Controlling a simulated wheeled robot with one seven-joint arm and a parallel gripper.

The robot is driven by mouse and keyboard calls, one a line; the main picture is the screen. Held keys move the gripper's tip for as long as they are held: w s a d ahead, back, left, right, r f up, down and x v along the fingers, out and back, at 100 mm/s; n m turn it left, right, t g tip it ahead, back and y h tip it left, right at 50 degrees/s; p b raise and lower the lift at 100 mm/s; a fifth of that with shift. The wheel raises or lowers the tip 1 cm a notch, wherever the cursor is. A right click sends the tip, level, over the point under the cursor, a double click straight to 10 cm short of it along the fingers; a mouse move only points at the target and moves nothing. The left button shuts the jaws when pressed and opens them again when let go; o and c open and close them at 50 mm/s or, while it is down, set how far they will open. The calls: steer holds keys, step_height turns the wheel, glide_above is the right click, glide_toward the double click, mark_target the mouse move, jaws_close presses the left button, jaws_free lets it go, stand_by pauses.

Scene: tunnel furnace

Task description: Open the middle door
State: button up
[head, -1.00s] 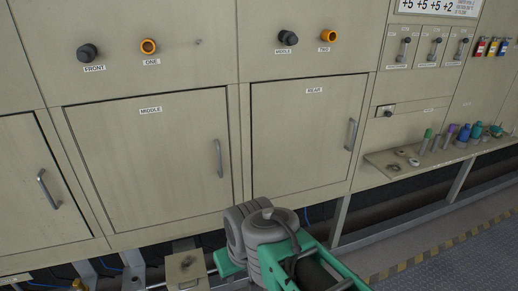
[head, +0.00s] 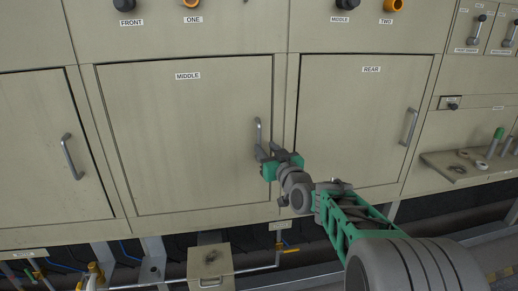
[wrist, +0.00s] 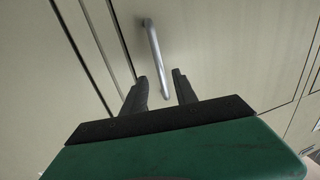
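The middle door (head: 185,135), a beige panel labelled MIDDLE, is closed in the head view. Its grey vertical handle (head: 258,132) sits near the door's right edge. My gripper (head: 262,152) is at the lower part of this handle. In the wrist view the handle (wrist: 155,55) stands ahead of my gripper (wrist: 165,80), its lower end between the two dark fingers. The fingers are apart and a gap shows on both sides of the handle, so they do not grip it. The finger tips partly hide the handle's lower end in the head view.
The closed REAR door (head: 350,130) with its handle (head: 409,127) is to the right. Another door handle (head: 72,157) is at the left. A shelf (head: 470,165) with small parts juts out at the far right. A small box (head: 209,266) stands below the middle door.

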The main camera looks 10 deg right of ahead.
mark_target(260, 142)
steer(key=w, duration=0.2)
steer(key=w+a, duration=0.1)
steer(key=w, duration=0.2)
steer(key=shift+w+a, duration=0.15)
steer(key=shift+w, duration=0.2)
jaws_close()
stand_by(1.0)
